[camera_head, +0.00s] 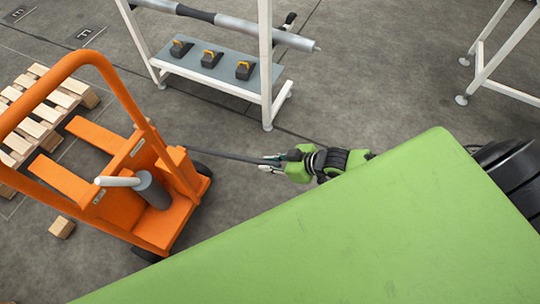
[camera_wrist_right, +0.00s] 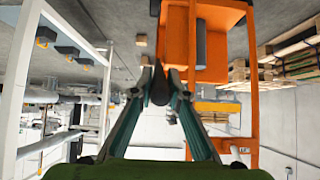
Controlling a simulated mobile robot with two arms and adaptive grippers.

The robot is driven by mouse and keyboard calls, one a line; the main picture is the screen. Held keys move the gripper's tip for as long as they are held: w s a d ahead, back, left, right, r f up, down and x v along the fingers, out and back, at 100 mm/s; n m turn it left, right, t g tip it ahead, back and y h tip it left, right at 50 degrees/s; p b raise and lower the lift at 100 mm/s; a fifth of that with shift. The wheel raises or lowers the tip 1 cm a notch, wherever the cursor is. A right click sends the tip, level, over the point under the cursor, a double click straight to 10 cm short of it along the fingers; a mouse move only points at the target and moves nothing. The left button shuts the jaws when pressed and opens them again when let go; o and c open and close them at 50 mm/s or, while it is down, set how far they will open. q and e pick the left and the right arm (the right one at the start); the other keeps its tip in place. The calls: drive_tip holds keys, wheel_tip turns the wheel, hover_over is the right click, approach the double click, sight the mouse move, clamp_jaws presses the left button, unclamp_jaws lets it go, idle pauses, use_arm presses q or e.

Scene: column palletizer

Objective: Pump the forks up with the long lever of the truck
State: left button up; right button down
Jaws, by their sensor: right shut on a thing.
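The orange truck (camera_head: 130,205) stands at the left in the head view, with its tall looped handle frame and a grey cylinder (camera_head: 153,190). Its two flat forks (camera_head: 62,182) point left, low near the floor. The dark long lever (camera_head: 225,155) runs from the truck to the right, close to level. My right gripper (camera_head: 272,163) is shut on the lever's free end. In the right wrist view, the lever (camera_wrist_right: 159,88) lies between the fingers of the right gripper (camera_wrist_right: 159,78), with the truck (camera_wrist_right: 195,60) beyond. My left gripper is out of view.
A wooden pallet (camera_head: 45,118) lies beyond the forks, and a small wooden block (camera_head: 62,227) lies beside them. A white rack (camera_head: 267,65) with a grey shelf bearing black and yellow items stands behind the lever. White legs (camera_head: 480,70) stand at top right. Floor between is clear.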

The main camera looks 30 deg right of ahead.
drive_tip(key=shift+s+f, duration=0.15)
drive_tip(key=shift+r, duration=0.2)
drive_tip(key=w+a+r+p, duration=0.1)
drive_tip(key=r+p, duration=0.1)
drive_tip(key=p, duration=0.1)
drive_tip(key=w+r+g+h+p, duration=0.1)
drive_tip(key=r+p, duration=0.2)
drive_tip(key=w+a+r+g+p, duration=0.1)
drive_tip(key=r+p, duration=0.1)
drive_tip(key=p, duration=0.2)
drive_tip(key=shift+w+a+r, duration=0.25)
drive_tip(key=shift+a+r, duration=0.05)
drive_tip(key=shift+r, duration=0.1)
drive_tip(key=shift+w+a+r+h, duration=0.15)
drive_tip(key=shift+r+h, duration=0.05)
drive_tip(key=shift+h, duration=0.1)
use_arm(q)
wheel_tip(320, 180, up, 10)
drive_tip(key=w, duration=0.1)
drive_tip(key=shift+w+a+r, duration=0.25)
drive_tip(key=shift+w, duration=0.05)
use_arm(e)
drive_tip(key=shift+w+f, duration=0.1)
